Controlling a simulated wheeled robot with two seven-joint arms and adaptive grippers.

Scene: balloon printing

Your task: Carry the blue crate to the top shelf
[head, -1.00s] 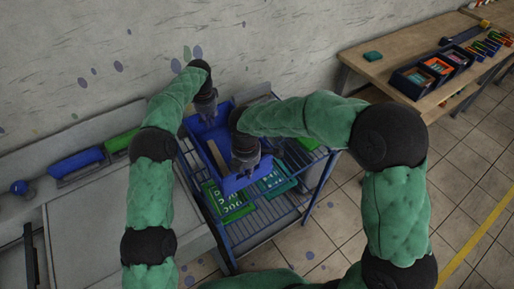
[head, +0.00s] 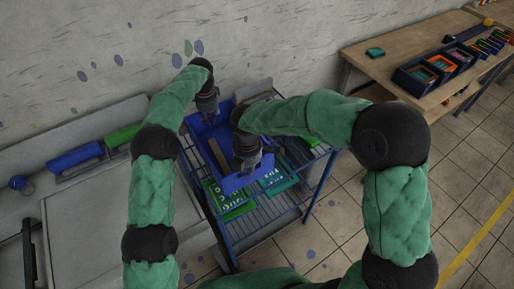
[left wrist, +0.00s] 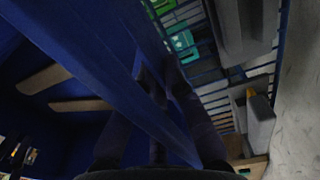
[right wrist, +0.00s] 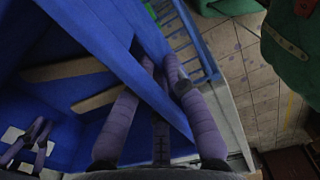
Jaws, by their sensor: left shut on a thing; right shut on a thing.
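The blue crate (head: 233,184) is held between my two grippers over the wire rack (head: 262,222). A light brown strip shows inside it. My left gripper (head: 208,110) is shut on the crate's far wall. The left wrist view shows its fingers (left wrist: 157,72) across the blue wall (left wrist: 100,50). My right gripper (head: 246,165) is shut on the near wall, and its fingers (right wrist: 160,68) straddle the blue wall (right wrist: 105,45) in the right wrist view. Part of the crate is hidden by my grippers. I cannot tell whether its bottom touches the rack.
Green printed plates (head: 235,208) lie on the rack under and beside the crate. A grey bench with a blue box (head: 76,159) and a green box (head: 122,136) stands left. A wooden table (head: 372,68) with small boxes stands right. The wall is close behind.

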